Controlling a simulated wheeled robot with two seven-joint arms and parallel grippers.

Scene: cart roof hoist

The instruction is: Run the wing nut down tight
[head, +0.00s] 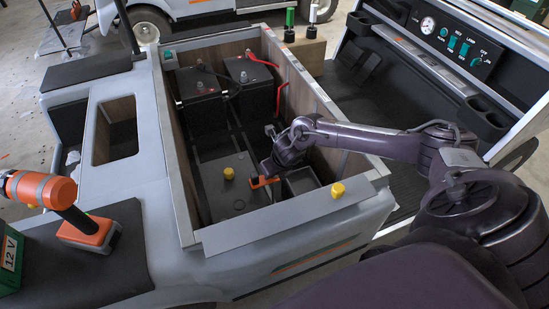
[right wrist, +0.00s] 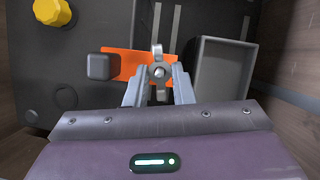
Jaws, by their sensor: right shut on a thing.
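The grey metal wing nut (right wrist: 159,72) sits on a stud over a flat orange bracket (right wrist: 120,63) in the right wrist view. My right gripper (right wrist: 159,82) has a finger on each side of it and is shut on it. In the head view the same gripper (head: 270,168) is low in the cart's open bay, and the orange bracket (head: 264,182) shows just below it; the wing nut is too small to make out there. A dark block (right wrist: 102,66) is at the bracket's left end. My left gripper is not in view.
A dark battery (head: 222,195) with a yellow cap (head: 229,173) lies left of the bracket. A small grey open bin (right wrist: 221,80) is close on the right. The bay's wooden walls (head: 305,92) surround the arm. More batteries (head: 203,98) with a red cable stand behind.

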